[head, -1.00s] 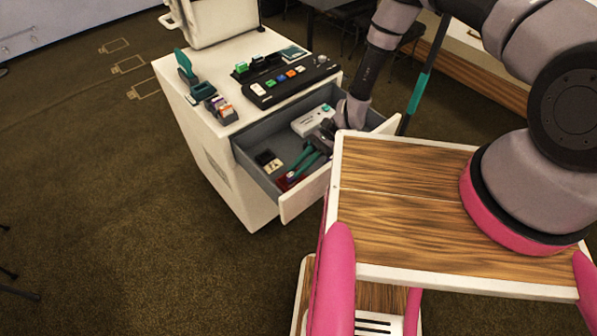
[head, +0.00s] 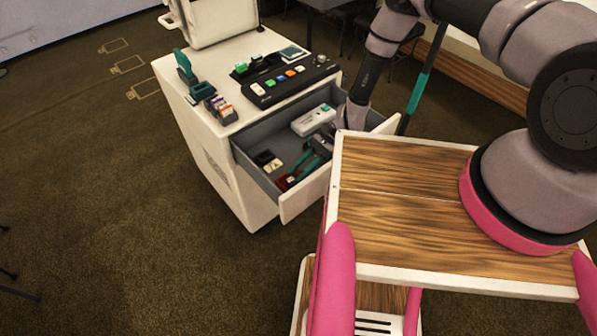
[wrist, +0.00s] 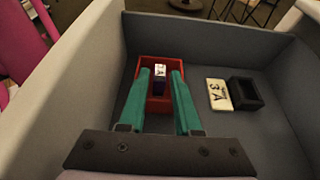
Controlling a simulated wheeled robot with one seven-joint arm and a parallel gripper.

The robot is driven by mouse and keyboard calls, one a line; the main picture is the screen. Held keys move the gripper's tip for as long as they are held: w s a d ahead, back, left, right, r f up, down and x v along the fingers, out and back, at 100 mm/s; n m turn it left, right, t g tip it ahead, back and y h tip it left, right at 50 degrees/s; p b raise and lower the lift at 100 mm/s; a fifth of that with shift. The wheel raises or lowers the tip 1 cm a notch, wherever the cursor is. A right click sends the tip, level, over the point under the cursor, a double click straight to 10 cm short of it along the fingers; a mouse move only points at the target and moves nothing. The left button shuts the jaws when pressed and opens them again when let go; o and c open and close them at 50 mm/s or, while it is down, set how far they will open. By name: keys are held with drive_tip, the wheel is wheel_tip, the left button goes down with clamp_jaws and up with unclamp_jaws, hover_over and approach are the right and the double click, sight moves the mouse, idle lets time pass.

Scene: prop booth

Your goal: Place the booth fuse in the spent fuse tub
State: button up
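The red tub (wrist: 137,98) sits on the floor of the open drawer. It shows partly in the head view (head: 283,183). A small fuse with a white lettered top and a dark body (wrist: 159,80) appears inside the red tub. My gripper (wrist: 160,72) reaches over the tub with its two green fingers apart, one on each side of the fuse. A gap shows between the fuse and each finger. In the head view my gripper (head: 303,167) points down into the drawer. The tub's near part is hidden by the fingers.
Right of the red tub lie a white "3 A" piece (wrist: 219,94) and an empty-looking black tub (wrist: 245,93). A white device (head: 313,120) lies at the drawer's back. Drawer walls (wrist: 75,80) enclose the gripper. A control panel (head: 288,82) stands on the cabinet top.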

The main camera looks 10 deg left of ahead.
drive_tip(key=v, duration=1.1)
drive_tip(key=shift+w+d+r, duration=0.15)
drive_tip(key=w+d+r+n+t+h, duration=0.15)
drive_tip(key=w+d+r, duration=0.25)
drive_tip(key=r, duration=0.8)
drive_tip(key=w+d+r+n+t+h, duration=0.1)
drive_tip(key=w+d+r+t, duration=0.25)
drive_tip(key=r, duration=0.75)
drive_tip(key=w+d+r+n+t+h, duration=0.1)
drive_tip(key=w+d+r+t, duration=0.2)
drive_tip(key=r, duration=0.9)
drive_tip(key=s+d+r+t+h, duration=0.1)
drive_tip(key=s+d+r+t, duration=0.2)
drive_tip(key=r, duration=0.5)
drive_tip(key=s+d+r+t+h, duration=0.1)
drive_tip(key=s+d+r, duration=0.1)
drive_tip(key=d+r, duration=0.45)
drive_tip(key=s+d+r+t+h, duration=0.1)
drive_tip(key=s+d+r+t, duration=0.4)
drive_tip(key=s+r, duration=0.5)
drive_tip(key=s+d, duration=0.1)
drive_tip(key=s, duration=0.1)
drive_tip(key=shift+s+d+r+t, duration=0.15)
drive_tip(key=shift+s+t, duration=0.15)
drive_tip(key=shift+s, duration=0.05)
